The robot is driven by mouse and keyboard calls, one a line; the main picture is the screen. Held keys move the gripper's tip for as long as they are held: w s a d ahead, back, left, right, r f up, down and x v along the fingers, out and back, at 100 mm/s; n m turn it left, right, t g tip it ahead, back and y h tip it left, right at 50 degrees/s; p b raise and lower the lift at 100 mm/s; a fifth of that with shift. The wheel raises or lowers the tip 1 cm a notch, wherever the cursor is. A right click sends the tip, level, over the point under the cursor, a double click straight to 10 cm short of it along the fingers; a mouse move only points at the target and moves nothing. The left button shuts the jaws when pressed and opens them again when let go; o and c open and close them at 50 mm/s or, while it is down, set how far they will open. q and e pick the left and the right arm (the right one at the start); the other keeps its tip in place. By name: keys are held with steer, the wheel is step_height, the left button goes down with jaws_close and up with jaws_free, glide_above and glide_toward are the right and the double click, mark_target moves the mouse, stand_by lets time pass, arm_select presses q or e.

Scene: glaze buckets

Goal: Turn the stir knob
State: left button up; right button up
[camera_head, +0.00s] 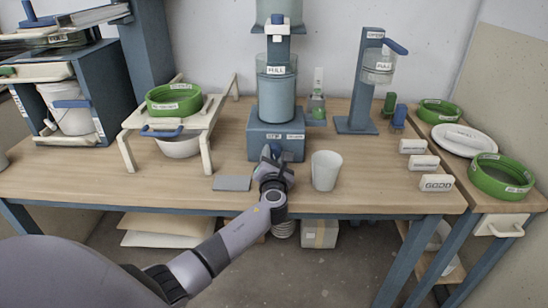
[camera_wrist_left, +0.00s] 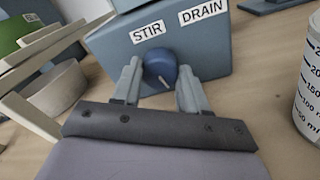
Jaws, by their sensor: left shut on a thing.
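The stir knob (camera_wrist_left: 160,68) is a round blue knob with a pale pointer mark, on the front of the blue machine base (camera_wrist_left: 205,58) under the STIR label (camera_wrist_left: 147,33). My left gripper (camera_wrist_left: 157,84) has one finger on each side of the knob and is shut on it. In the head view my left gripper (camera_head: 272,160) is at the front of the machine base (camera_head: 290,143) and hides most of the knob. A DRAIN label (camera_wrist_left: 200,12) sits right of the STIR label. My right gripper is not in view.
A white cup (camera_head: 326,171) stands just right of my left gripper. A flat grey plate (camera_head: 231,183) lies to its left. A wooden stand (camera_head: 128,152) with a green ring (camera_head: 174,101) is further left. White labelled blocks (camera_head: 436,183) are at the right.

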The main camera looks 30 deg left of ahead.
arm_select(q)
steer(key=n, duration=0.2)
steer(key=shift+n, duration=0.4)
steer(key=n, duration=0.3)
steer(key=shift+s+f+n+b, duration=0.1)
steer(key=shift+n+b, duration=0.2)
steer(key=shift+b, duration=0.1)
steer(key=n+b, duration=0.1)
steer(key=n, duration=0.4)
steer(key=shift+a+h+b, duration=0.1)
steer(key=shift+h+b, duration=0.2)
steer(key=shift+b, duration=0.1)
steer(key=n+b, duration=0.1)
steer(key=n, duration=0.2)
steer(key=shift+n, duration=0.4)
steer(key=n+b, duration=0.1)
steer(key=n, duration=0.1)
steer(key=shift+f+n+b, duration=0.1)
steer(key=shift+n+b, duration=0.2)
steer(key=shift+b, duration=0.1)
steer(key=n+b, duration=0.2)
steer(key=n, duration=0.2)
steer(key=shift+n+h, duration=0.3)
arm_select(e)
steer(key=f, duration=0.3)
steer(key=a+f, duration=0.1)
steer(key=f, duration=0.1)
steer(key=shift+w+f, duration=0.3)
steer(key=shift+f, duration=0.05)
